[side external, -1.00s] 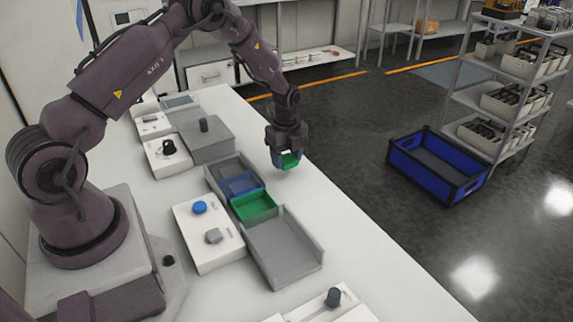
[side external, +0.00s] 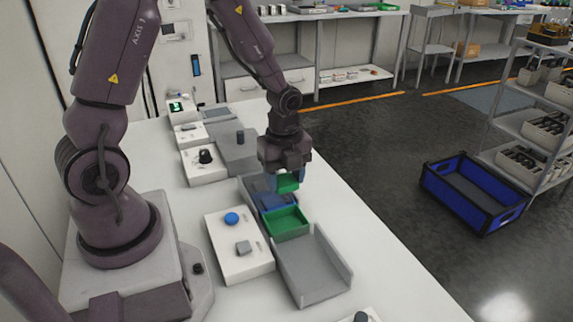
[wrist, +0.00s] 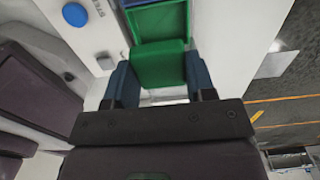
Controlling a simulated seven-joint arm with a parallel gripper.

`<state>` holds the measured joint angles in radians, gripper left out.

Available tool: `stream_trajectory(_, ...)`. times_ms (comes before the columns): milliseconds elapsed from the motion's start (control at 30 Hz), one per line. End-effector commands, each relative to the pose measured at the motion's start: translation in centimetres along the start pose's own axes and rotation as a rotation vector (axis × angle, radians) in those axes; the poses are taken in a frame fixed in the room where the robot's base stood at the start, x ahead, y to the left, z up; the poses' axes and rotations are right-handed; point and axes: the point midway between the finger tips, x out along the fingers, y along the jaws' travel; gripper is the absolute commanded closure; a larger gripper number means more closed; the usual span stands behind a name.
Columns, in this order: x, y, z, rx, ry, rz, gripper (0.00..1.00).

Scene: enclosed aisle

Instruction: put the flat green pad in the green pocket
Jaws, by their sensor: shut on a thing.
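My gripper (side external: 287,179) is shut on the flat green pad (side external: 288,185). In the wrist view the pad (wrist: 158,66) sits between the two blue-grey fingers of my gripper (wrist: 158,84). The pad is held above the tray row, close to the blue pocket (side external: 270,203) in the side view. The green pocket (side external: 287,223) is open and looks empty in the side view. In the wrist view the green pocket (wrist: 160,24) lies just beyond the pad, which hides its near part. The gap in height between pad and pocket is hard to judge.
A white panel (side external: 238,262) with a blue button (side external: 231,218) and a grey knob (side external: 243,247) lies left of the pockets. A grey open tray (side external: 314,262) adjoins the green pocket in front. White bench surface is clear to the right. A blue crate (side external: 472,192) stands on the floor.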

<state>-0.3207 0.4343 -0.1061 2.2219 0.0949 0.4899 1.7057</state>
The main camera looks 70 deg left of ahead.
Motion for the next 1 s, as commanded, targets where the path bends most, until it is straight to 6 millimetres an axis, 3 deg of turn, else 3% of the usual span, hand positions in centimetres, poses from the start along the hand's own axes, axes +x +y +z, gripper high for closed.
stream_trajectory(133, 0.4, 0.3, -1.1, 0.007, 0.000, 0.000, 0.73)
stream_trajectory(1000, 7.7, 0.2, -1.1, 0.007, 0.000, 0.001, 0.73)
